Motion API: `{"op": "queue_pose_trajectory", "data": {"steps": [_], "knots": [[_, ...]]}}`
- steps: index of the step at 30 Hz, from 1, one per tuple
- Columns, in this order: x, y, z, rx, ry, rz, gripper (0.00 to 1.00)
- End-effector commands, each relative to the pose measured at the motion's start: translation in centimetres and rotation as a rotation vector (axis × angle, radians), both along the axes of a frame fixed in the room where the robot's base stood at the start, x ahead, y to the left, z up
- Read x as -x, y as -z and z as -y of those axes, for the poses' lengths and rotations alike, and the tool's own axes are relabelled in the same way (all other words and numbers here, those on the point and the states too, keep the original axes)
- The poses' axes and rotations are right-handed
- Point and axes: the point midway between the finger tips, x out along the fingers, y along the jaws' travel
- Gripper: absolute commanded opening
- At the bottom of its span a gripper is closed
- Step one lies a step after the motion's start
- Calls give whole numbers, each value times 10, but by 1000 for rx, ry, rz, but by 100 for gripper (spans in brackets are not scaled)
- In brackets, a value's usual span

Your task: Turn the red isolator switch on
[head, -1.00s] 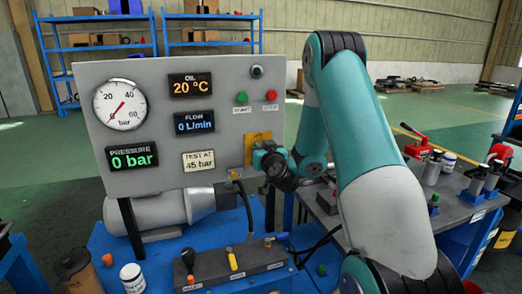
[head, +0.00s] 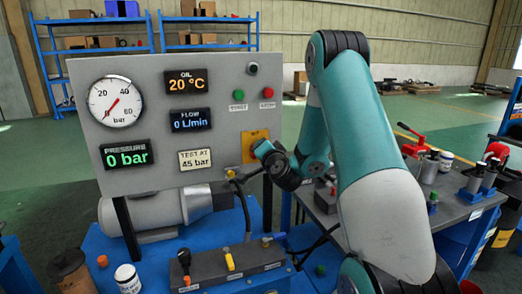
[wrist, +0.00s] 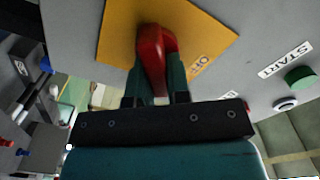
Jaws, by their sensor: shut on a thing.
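The red isolator switch (wrist: 154,58) shows in the wrist view as a red handle on a yellow plate (wrist: 115,35). A label that looks like OFF is printed on the plate beside the handle. My gripper (wrist: 154,90) is shut on the red handle, with one dark finger on each side. In the head view the yellow plate (head: 249,142) is at the lower right of the grey panel, and my gripper (head: 264,150) is against it and hides the handle.
The grey panel (head: 150,137) carries a gauge (head: 115,101), displays, a green button (head: 239,95) and a red button (head: 267,92). The pressure display reads 0 bar. A lever block (head: 205,268) stands below. A grey bench (head: 445,190) with red-handled tools is at the right.

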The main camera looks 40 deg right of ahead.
Motion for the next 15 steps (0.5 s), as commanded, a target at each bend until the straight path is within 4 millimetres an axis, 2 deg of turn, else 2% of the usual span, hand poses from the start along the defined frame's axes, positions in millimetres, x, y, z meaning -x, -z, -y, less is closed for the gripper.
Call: {"op": "queue_pose_trajectory", "data": {"steps": [15], "knots": [[3, 7, 5, -411, 6, 202, 0]]}}
